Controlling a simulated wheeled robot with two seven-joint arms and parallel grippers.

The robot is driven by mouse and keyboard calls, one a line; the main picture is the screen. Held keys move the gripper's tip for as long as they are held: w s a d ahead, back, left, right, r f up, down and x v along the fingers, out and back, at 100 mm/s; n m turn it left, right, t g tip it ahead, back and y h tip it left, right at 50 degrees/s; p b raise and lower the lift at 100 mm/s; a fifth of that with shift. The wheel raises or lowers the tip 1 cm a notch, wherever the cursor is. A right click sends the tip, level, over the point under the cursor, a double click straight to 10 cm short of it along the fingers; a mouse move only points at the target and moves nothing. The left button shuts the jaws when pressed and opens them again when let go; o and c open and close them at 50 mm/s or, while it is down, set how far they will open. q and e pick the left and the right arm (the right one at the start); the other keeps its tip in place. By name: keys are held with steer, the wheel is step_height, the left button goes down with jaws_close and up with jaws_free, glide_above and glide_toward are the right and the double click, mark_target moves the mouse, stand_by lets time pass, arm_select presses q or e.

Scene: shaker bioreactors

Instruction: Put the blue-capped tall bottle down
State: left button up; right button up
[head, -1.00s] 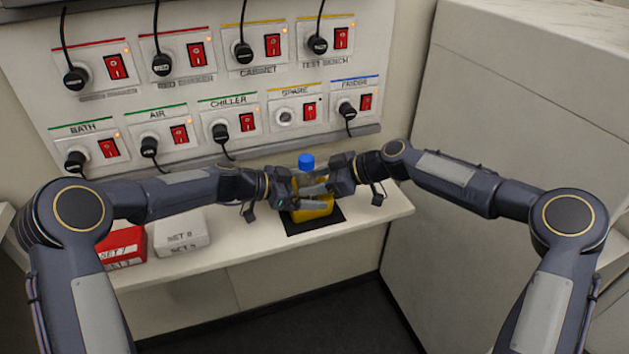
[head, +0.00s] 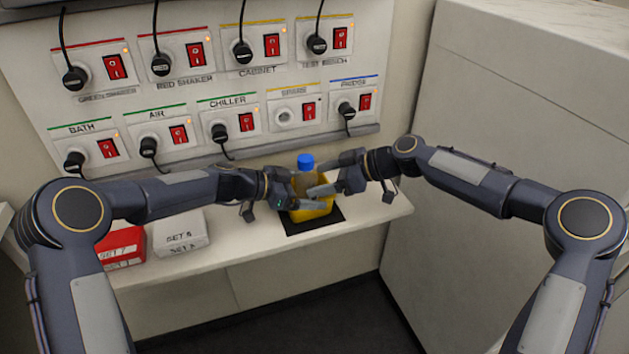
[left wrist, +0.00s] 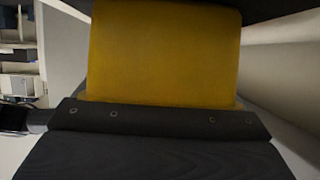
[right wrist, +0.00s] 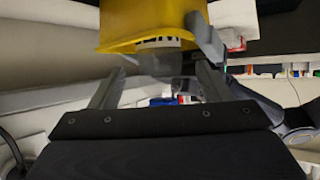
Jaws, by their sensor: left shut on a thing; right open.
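The tall bottle with a blue cap (head: 305,161) stands upright inside a yellow tub (head: 318,211), so its lower part is hidden. The tub is over a black mat on the shelf; I cannot tell whether it touches the mat. My left gripper (head: 300,200) is shut on the tub, with a finger along its front. The tub wall (left wrist: 165,50) fills much of the left wrist view. My right gripper (head: 325,189) is open at the bottle's right side. In the right wrist view its fingers (right wrist: 158,85) are spread below the tub (right wrist: 140,25) in the picture.
The black mat (head: 332,219) lies on the white shelf (head: 378,212). A white box (head: 180,233) and a red box (head: 122,246) stand on the left. A panel of plugs and red switches (head: 215,85) rises behind. A large pale cabinet (head: 500,90) bounds the right.

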steer(key=v, duration=0.9)
steer(key=s+d+f+m+h, duration=0.1)
steer(key=s+m, duration=0.4)
steer(key=s, duration=0.6)
steer(key=s+d+f+m+t+h, duration=0.1)
steer(key=s+d+m+h, duration=0.3)
steer(key=s, duration=0.8)
steer(key=s+d+f+m+t+h, duration=0.1)
steer(key=s+d+f+m+h, duration=0.2)
steer(key=s+m, duration=0.4)
steer(key=s+d, duration=0.1)
steer(key=s, duration=0.4)
steer(key=shift+m, duration=0.3)
